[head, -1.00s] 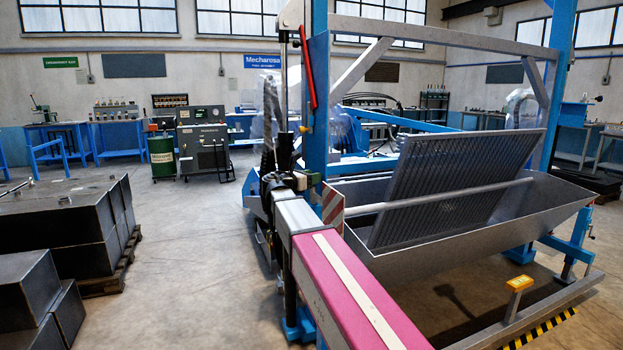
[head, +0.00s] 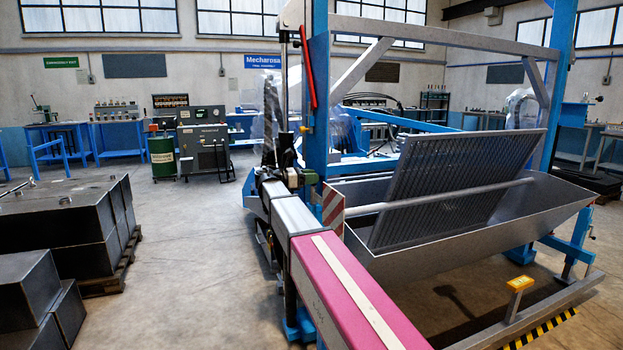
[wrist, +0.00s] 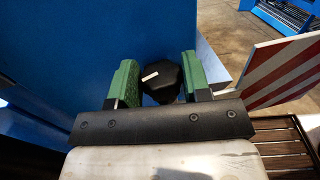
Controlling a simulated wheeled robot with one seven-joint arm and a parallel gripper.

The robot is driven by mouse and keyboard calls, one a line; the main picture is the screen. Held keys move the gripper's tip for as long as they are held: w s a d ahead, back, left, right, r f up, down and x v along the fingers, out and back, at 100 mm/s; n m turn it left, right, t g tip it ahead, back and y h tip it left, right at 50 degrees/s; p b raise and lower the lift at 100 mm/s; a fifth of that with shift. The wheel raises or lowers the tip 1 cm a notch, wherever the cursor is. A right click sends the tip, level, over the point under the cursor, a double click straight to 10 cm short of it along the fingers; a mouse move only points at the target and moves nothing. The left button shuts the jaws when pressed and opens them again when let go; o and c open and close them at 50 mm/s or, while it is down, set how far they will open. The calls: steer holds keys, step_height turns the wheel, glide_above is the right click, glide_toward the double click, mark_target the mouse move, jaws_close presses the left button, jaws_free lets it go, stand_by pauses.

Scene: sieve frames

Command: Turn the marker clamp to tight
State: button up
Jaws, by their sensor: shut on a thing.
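The marker clamp shows in the wrist view as a black lobed knob (wrist: 161,84) against a blue post (wrist: 70,45). A short white line on the knob points left and slightly down. My gripper (wrist: 159,76) has its two green-padded fingers on either side of the knob and is shut on it. The red-and-white striped marker board (wrist: 283,76) stands to the right of the knob. In the head view my gripper (head: 298,179) is at the blue post (head: 318,130), just above the striped board (head: 332,208). The knob is hard to make out there.
A grey trough (head: 440,250) with a tilted sieve screen (head: 460,190) stands right of the post. A yellow-topped stand (head: 519,284) is on the lower beam in front. Dark metal blocks (head: 55,225) are at the left. The floor between them is clear.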

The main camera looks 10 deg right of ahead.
steer(key=shift+w+m+g, duration=0.15)
steer(key=shift+m+g, duration=0.85)
steer(key=shift+g, duration=0.6)
steer(key=o, duration=0.7)
steer(key=shift+c, duration=0.2)
steer(key=shift+a, duration=0.1)
